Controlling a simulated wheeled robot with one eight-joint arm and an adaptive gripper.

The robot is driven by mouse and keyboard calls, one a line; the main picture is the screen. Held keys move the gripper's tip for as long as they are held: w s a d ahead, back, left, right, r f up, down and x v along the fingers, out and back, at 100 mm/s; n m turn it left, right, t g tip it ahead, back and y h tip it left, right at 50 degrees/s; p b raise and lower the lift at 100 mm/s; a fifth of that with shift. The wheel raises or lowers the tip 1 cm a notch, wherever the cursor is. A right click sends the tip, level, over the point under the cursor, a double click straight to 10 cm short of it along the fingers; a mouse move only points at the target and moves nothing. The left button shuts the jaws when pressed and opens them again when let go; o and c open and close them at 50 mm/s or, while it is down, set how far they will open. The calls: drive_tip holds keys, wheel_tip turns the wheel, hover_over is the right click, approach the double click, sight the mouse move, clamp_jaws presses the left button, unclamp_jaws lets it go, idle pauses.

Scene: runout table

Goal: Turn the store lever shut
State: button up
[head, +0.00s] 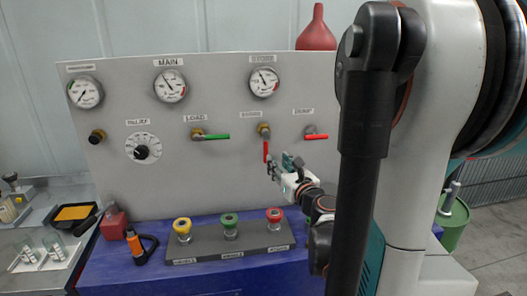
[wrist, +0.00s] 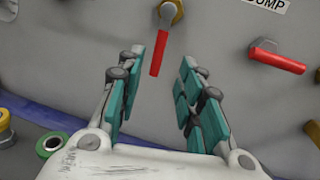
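The store lever (head: 266,150) has a red handle on a brass valve below the STORE gauge (head: 264,82). Its handle hangs down, tilted slightly in the wrist view (wrist: 160,54). My gripper (head: 280,165) is at the panel just right of and below the handle in the head view. In the wrist view my gripper (wrist: 160,85) is open, with its teal-padded fingers apart. The handle's lower end shows between and just beyond the fingertips, with visible gaps at both sides. Nothing is held.
The red dump lever (head: 316,136) is close on the right, its handle roughly sideways. The green load lever (head: 217,137) lies sideways on the left. Yellow, green and red buttons stand on a grey box (head: 255,245) below. An orange-handled tool (head: 136,243) stands on the blue bench.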

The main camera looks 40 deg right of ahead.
sight(267, 151)
drive_tip(key=b+x, duration=0.2)
drive_tip(key=x, duration=0.9)
drive_tip(key=shift+w+f, duration=0.1)
drive_tip(key=shift+w, duration=0.05)
clamp_jaws()
